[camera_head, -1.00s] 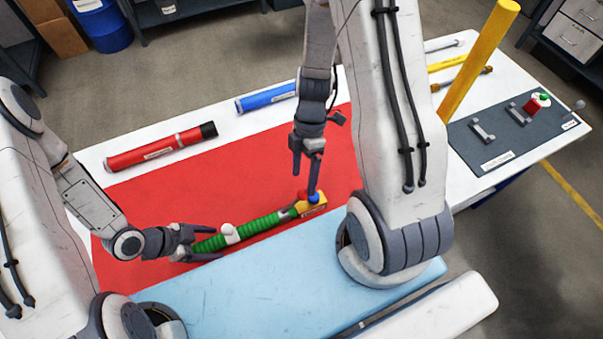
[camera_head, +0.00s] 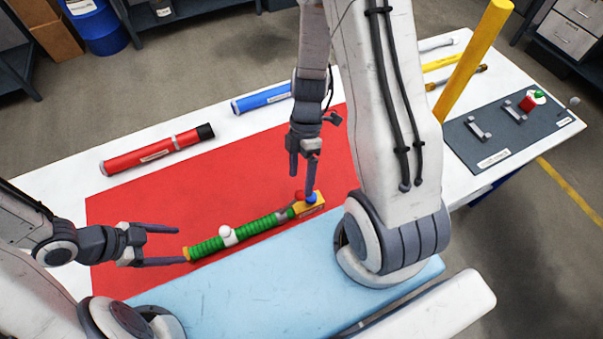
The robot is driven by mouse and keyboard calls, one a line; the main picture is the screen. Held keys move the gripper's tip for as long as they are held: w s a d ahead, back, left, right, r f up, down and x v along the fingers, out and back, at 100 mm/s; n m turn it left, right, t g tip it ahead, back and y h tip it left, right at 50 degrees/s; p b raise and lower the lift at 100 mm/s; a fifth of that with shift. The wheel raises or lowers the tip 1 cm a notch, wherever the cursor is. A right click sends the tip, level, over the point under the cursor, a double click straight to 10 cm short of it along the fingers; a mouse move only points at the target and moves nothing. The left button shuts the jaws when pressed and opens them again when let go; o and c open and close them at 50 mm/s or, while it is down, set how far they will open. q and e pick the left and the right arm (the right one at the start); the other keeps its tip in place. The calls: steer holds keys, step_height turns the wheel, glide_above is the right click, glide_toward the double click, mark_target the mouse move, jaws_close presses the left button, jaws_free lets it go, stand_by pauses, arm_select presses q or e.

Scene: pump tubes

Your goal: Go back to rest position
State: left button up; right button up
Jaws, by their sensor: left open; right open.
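A green ribbed tube (camera_head: 211,245) with a white collar and ball lies on the red mat (camera_head: 130,208). Its upper right end meets a yellow block (camera_head: 312,205) with blue and red parts on top. My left gripper (camera_head: 180,245) is open and empty, to the left of the tube, with one fingertip close to its orange end; I cannot tell if they touch. My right gripper (camera_head: 303,172) is open, pointing down, with one finger just above or against the blue and red parts of the block.
A red tube (camera_head: 140,158) and a blue tube (camera_head: 262,98) lie along the table's far side. A yellow post (camera_head: 478,70) stands at the right, beside a dark board (camera_head: 470,157) with grey brackets and a red piece. A light blue mat (camera_head: 240,290) covers the near side.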

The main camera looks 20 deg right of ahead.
arm_select(q)
steer(key=shift+a+r, duration=0.25)
steer(key=shift+r, duration=0.1)
arm_select(e)
steer(key=shift+a+r, duration=0.15)
arm_select(q)
steer(key=w+r+n+t+y, duration=0.3)
steer(key=w+r+n+y, duration=0.3)
steer(key=w+r, duration=0.4)
steer(key=s+d+r+n+g, duration=0.1)
steer(key=s+d+r+n, duration=0.1)
steer(key=s+d+r, duration=0.3)
steer(key=s+d+r+n+g+b, duration=0.1)
steer(key=s+d+r, duration=0.4)
steer(key=s, duration=0.8)
steer(key=shift+d+r+n+g, duration=0.3)
steer(key=shift+d+n+g, duration=0.2)
steer(key=shift+d+n, duration=0.65)
arm_select(e)
steer(key=s+a+r+m+t, duration=0.1)
steer(key=s+a+r+m, duration=0.4)
steer(key=r, duration=0.3)
steer(key=s+a+r+m+t+h, duration=0.1)
steer(key=s+a+r+m, duration=0.3)
steer(key=r, duration=0.5)
steer(key=a+m+t, duration=0.1)
steer(key=a+m, duration=0.1)
steer(key=shift+s+a+t+h, duration=0.3)
steer(key=shift+s+a, duration=0.05)
steer(key=shift+a, duration=0.05)
